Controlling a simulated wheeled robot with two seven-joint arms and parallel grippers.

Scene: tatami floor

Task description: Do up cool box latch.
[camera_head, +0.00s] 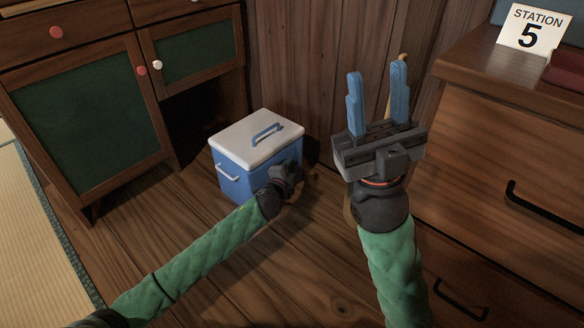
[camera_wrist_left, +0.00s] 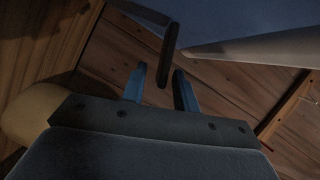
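The cool box (camera_head: 236,182) is blue with a white lid (camera_head: 245,137) that lies closed on top, a blue handle on it. My left gripper (camera_head: 285,178) is at the box's right front corner; its fingers are hidden in the head view. In the left wrist view its two blue fingers (camera_wrist_left: 160,80) are apart. A dark bar, seemingly the latch (camera_wrist_left: 168,52), reaches between their tips, nearer the right finger; I cannot tell whether they touch. The lid's pale edge (camera_wrist_left: 250,47) shows there too. My right gripper (camera_head: 377,95) is raised, open and empty.
A wooden drawer chest (camera_head: 500,150) with a station 5 sign (camera_head: 531,30) stands at the right. The plank floor (camera_head: 190,225) in front of the box is clear beside my arm.

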